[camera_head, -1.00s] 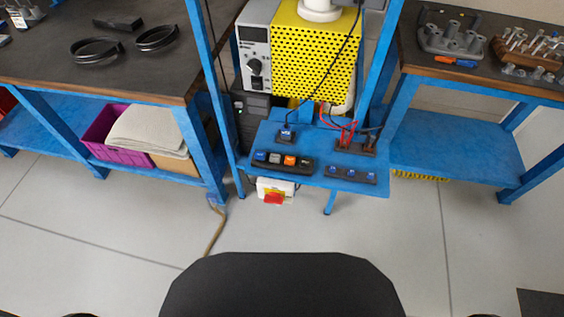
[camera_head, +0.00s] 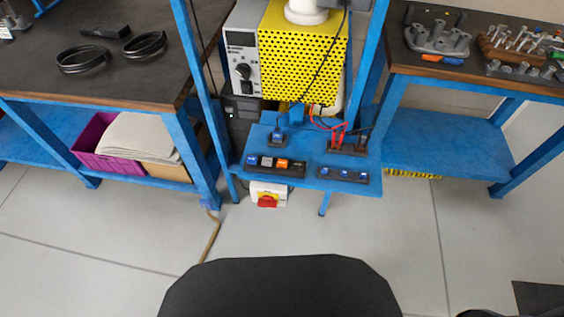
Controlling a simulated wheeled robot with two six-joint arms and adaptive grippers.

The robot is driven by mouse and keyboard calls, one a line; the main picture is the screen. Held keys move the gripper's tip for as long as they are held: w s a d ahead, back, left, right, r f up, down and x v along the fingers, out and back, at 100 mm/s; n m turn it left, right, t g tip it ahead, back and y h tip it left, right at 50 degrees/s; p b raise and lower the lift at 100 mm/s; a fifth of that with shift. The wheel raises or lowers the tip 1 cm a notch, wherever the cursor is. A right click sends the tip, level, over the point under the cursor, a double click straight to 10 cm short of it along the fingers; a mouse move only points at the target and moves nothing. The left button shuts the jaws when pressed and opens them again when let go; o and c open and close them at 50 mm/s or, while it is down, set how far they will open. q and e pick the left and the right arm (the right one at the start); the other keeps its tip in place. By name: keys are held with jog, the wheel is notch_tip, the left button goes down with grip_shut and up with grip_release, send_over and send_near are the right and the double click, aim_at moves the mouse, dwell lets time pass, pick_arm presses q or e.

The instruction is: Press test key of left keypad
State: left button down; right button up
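The left keypad (camera_head: 274,166) is a dark strip with a row of blue, grey, orange and dark keys. It sits at the front left of a small blue shelf (camera_head: 310,158). The key labels are too small to read, so I cannot tell which is the test key. A second dark keypad (camera_head: 343,175) with blue keys sits at the shelf's front right. A single blue-key unit (camera_head: 278,139) stands behind the left keypad. Neither of my grippers is in view.
A yellow perforated box (camera_head: 303,58) and a grey control unit (camera_head: 243,62) stand behind the shelf, between blue posts. Workbenches stand left (camera_head: 150,70) and right (camera_head: 470,84). The floor in front is clear.

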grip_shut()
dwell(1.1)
